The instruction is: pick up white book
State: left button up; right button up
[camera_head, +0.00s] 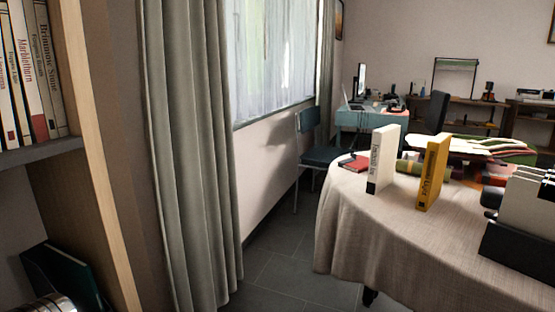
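The white book (383,161) stands upright on the cloth-covered round table (400,250), with dark lettering on its spine. It is near the table's left side. A yellow book (433,174) stands upright just to its right, with a gap between them. No gripper of mine can be made out in this view, and nothing is touching the white book.
A dark red book (353,164) lies behind the white book. A black holder with white items (525,250) stands at the table's right. A bookshelf (95,150) and grey curtain (185,150) fill the left. Floor (285,270) shows between curtain and table. A chair (322,155) stands behind.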

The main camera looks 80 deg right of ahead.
aim_at(385, 140)
jog(key=z, duration=3.6)
jog(key=i+j+z, duration=0.1)
jog(key=z, duration=0.25)
